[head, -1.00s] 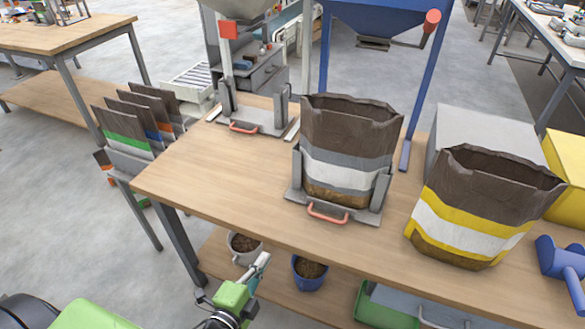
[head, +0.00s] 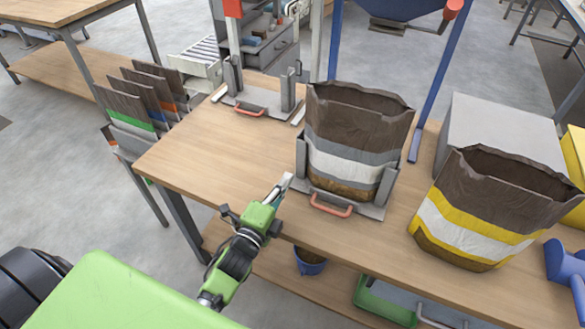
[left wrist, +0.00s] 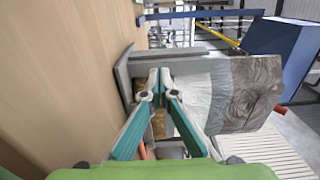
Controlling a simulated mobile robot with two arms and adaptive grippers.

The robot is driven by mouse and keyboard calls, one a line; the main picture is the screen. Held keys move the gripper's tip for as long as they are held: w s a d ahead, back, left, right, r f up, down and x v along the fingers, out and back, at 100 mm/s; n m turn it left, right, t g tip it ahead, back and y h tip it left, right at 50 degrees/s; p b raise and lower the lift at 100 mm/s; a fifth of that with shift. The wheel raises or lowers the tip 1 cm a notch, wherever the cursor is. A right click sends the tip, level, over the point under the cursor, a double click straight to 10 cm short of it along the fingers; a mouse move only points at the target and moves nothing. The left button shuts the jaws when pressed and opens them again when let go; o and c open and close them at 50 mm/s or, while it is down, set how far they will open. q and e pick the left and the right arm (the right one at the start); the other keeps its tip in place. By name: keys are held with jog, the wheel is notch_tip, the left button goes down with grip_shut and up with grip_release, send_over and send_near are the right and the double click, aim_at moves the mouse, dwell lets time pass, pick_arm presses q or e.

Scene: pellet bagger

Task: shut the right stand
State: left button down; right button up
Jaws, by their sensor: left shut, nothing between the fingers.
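The right stand (head: 370,209) is a grey metal holder on the wooden table, with a salmon-red handle (head: 331,205) at its front. Its upright side plates flank an open-topped brown paper bag (head: 355,130) with grey and white bands. My left gripper (head: 284,184) is shut and empty, just left of the stand near the table's front edge, apart from the handle. In the left wrist view its closed fingers (left wrist: 158,88) point at the stand and bag (left wrist: 250,92). My right gripper is not in view.
An empty left stand (head: 262,101) with a red handle is at the back left. A yellow-banded bag (head: 470,230) stands to the right, beside a blue scoop (head: 565,265). A blue hopper (head: 400,8) is behind. The table's left part (head: 195,160) is clear.

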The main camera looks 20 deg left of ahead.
aim_at(297, 164)
pick_arm(q)
jog(key=w, duration=0.2)
jog(key=shift+w+r, duration=0.15)
jog(key=shift+w, duration=0.2)
jog(key=shift+w+d+p, duration=0.1)
jog(key=shift+w+p, duration=0.2)
jog(key=shift+w, duration=0.45)
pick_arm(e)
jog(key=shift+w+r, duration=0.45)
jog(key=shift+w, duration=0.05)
